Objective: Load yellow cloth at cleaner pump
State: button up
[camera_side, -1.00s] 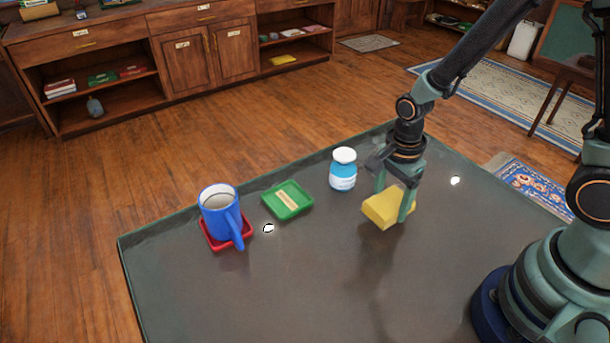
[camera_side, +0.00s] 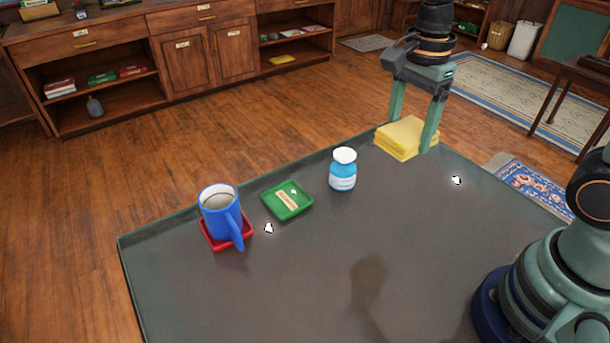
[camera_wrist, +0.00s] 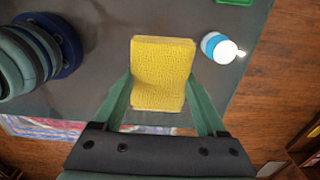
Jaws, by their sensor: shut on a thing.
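The yellow cloth (camera_side: 405,138) looks like a thick folded block with layered edges. My gripper (camera_side: 411,142) is shut on it, one finger on each side. The wrist view shows the cloth (camera_wrist: 162,72) flat across between the green fingers of my gripper (camera_wrist: 162,85). A grey bottle (camera_side: 95,107) stands on a low shelf of the bookcase at left; I cannot tell whether it is the cleaner pump.
On the grey table (camera_side: 300,285) stand a blue bottle with white cap (camera_side: 342,175), a green tray (camera_side: 287,201) and a blue mug (camera_side: 221,218) on a red tray (camera_side: 226,240). A yellow item (camera_side: 283,59) lies on a bookcase shelf. The front of the table is clear.

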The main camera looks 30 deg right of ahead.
jog(key=o, duration=0.6)
jog(key=shift+c, duration=0.2)
jog(key=c, duration=0.4)
jog(key=w+f, duration=0.1)
jog(key=w, duration=0.3)
jog(key=w+f, duration=0.1)
jog(key=w, duration=0.4)
jog(key=w+f, duration=0.2)
jog(key=w, duration=0.2)
jog(key=shift+w+a, duration=0.3)
jog(key=shift+w, duration=0.1)
jog(key=shift+w+f, duration=0.2)
jog(key=shift+f, duration=2.9)
